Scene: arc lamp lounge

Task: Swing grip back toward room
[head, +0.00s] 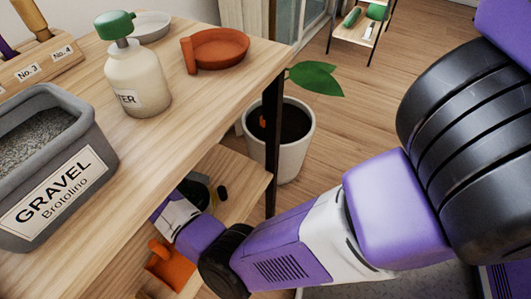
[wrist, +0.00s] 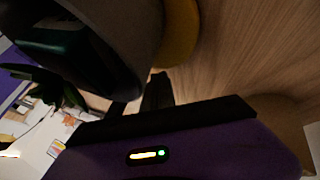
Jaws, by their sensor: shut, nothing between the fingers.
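My gripper is at the end of my purple and white arm, which reaches under the bench top to the lower shelf (head: 230,170). In the head view the bench top hides its fingers. In the wrist view my gripper (wrist: 155,92) shows as dark fingers, shut and empty, beyond the purple housing. A large dark, rounded vessel (wrist: 145,35) is very close to the fingers; whether they touch it I cannot tell. A yellow-orange rounded thing (wrist: 181,30) is beside it, over wood grain.
The bench top (head: 190,125) holds a grey gravel bin (head: 95,130), a green-capped bottle (head: 138,80) and a terracotta saucer (head: 218,50). A white planter (head: 297,150) stands behind the dark bench leg (head: 272,150). Open wooden floor (head: 360,110) lies beyond.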

